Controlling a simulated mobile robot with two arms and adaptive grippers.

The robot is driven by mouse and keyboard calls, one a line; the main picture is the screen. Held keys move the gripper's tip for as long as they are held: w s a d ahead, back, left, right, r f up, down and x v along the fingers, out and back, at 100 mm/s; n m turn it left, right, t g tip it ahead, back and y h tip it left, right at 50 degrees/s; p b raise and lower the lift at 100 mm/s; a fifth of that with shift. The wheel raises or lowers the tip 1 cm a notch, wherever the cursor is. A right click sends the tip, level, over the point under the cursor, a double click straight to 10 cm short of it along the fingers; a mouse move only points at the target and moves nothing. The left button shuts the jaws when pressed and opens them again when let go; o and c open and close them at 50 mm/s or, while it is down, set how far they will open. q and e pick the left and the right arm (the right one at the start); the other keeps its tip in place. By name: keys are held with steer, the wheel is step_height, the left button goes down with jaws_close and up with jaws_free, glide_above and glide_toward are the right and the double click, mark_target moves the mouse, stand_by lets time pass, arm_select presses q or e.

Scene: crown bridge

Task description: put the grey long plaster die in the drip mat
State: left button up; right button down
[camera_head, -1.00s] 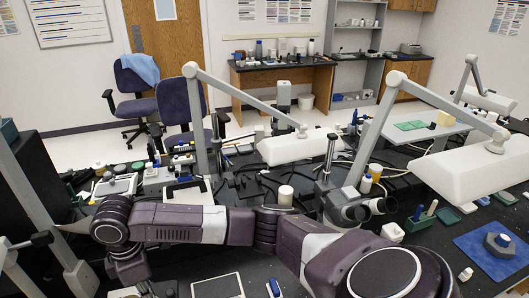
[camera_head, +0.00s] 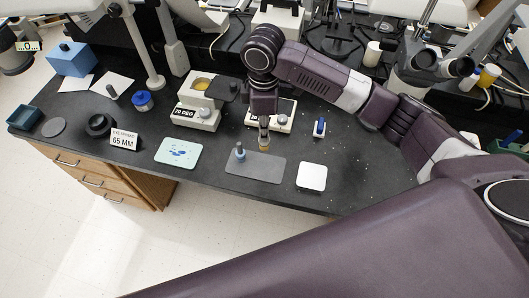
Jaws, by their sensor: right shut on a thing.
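My right gripper (camera_head: 264,124) reaches down at the middle of the bench and is shut on a small upright piece (camera_head: 264,144). The piece looks tan and grey; it is too small and too covered to tell whether it is the grey long plaster die. It is over or just at the back edge of a flat dark grey mat (camera_head: 266,171). A small blue-grey piece (camera_head: 240,152) stands upright on that mat, left of the gripper. A pale green mat (camera_head: 190,146) with blue spots lies further left; I cannot tell which mat is the drip mat. My left gripper is out of view.
A white square pad (camera_head: 312,176) lies right of the grey mat, and a blue-topped tool (camera_head: 320,127) is behind it. A device labelled 70 DEG (camera_head: 197,106) and a 65 MM sign (camera_head: 124,140) stand to the left. The bench's front edge is close to the mats.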

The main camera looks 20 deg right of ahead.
mark_target(265, 146)
steer(key=f, duration=0.5)
steer(key=shift+s+d+f+p, duration=0.1)
steer(key=shift+s+f+p, duration=0.15)
steer(key=shift+f+p, duration=0.1)
steer(key=shift+w+f, duration=0.1)
steer(key=shift+f, duration=0.6)
step_height(265, 146, down, 4)
steer(key=shift+r+p, duration=0.25)
steer(key=shift+p, duration=0.05)
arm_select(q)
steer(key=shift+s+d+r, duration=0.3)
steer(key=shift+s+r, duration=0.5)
arm_select(e)
steer(key=shift+f, duration=0.3)
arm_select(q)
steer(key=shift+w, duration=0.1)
arm_select(e)
steer(key=shift+f, duration=0.1)
steer(key=c, duration=2)
jaws_free()
steer(key=shift+o, duration=0.2)
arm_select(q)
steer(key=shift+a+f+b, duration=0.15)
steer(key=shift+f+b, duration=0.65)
arm_select(e)
step_height(265, 146, up, 12)
steer(key=shift+r, duration=0.15)
